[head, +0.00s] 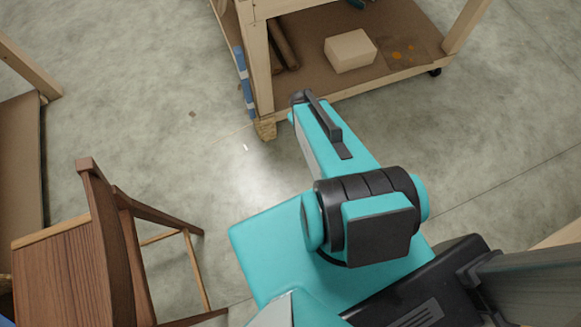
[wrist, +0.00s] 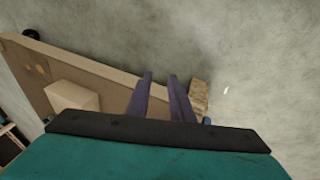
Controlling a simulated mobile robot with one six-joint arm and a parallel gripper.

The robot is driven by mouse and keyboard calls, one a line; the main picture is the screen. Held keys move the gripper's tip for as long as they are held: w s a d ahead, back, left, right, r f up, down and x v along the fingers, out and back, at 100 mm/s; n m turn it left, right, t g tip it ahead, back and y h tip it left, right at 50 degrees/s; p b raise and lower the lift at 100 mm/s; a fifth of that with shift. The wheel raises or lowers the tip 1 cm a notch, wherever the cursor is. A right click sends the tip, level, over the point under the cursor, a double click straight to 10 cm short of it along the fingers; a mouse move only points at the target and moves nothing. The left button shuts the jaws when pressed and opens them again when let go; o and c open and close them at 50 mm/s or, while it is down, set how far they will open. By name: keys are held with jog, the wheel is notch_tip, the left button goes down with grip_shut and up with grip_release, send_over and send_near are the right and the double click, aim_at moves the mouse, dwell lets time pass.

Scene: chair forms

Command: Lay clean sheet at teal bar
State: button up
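No sheet shows in either view, and I cannot make out a teal bar; the large teal surfaces look like my own arm and body. In the wrist view my gripper (wrist: 160,75) shows as two dark fingers, apart, with nothing seen between them. It points down over the front edge of a wooden cart's lower shelf (wrist: 105,72) and the floor beside it. In the head view my arm reaches toward that cart, and the fingers are hidden.
The cart's shelf (head: 330,85) holds a pale box (head: 350,51) and dark brown pieces (head: 284,45). Its near leg (head: 256,70) has blue-and-white tape beside it. A wooden chair (head: 100,240) stands at the lower left, with another wooden frame (head: 25,65) behind. Concrete floor (head: 170,100) between is open.

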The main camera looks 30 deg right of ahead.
jog(key=s+a+f+g+y, duration=0.3)
jog(key=s+a+g, duration=0.4)
jog(key=s+a, duration=1.1)
jog(key=s, duration=0.2)
jog(key=shift+s+a, duration=0.2)
jog(key=shift+s, duration=0.15)
jog(key=shift+f, duration=0.1)
grip_shut()
jog(key=shift+d, duration=0.1)
